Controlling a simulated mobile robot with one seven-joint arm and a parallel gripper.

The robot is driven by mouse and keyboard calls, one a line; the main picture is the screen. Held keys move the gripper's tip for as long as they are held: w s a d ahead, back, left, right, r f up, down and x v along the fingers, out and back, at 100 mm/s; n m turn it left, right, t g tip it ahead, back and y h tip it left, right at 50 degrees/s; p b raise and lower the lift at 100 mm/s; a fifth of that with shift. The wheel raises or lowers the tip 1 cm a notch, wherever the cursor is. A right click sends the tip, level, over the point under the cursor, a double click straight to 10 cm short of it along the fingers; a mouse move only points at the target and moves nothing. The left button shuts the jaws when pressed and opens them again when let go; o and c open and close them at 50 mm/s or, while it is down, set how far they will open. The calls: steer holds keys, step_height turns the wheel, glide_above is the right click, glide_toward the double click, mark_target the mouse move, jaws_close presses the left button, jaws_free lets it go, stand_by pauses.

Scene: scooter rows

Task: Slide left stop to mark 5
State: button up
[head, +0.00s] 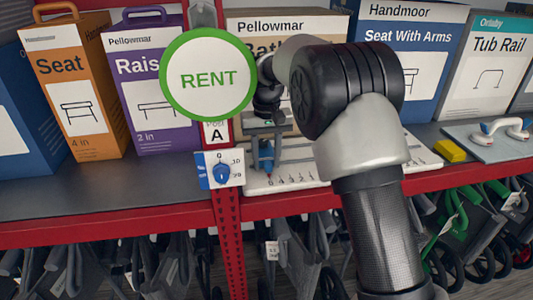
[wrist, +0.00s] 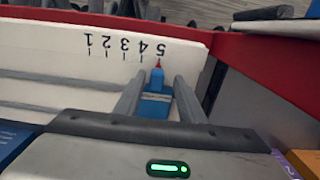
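The left stop (wrist: 158,80) is blue with a red pointer tip and sits on a white board (wrist: 60,65) with a printed scale from 1 to 5. In the wrist view the scale is upside down, and the red tip points at or very near the 5 mark (wrist: 161,52). My gripper (wrist: 160,85) has its two grey fingers down on either side of the stop. I cannot tell whether they press on it. In the head view, the stop (head: 266,157) shows between the fingers above the board's left part. My arm hides the board's middle.
A round green RENT sign (head: 208,77) stands just left of my gripper, on a red post. A blue dial (head: 221,172) is below it. Several boxes line the shelf behind. A yellow block (head: 449,150) lies at right. The shelf is clear at left.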

step_height(320, 180, up, 17)
steer(key=p, duration=0.2)
steer(key=shift+r, duration=0.2)
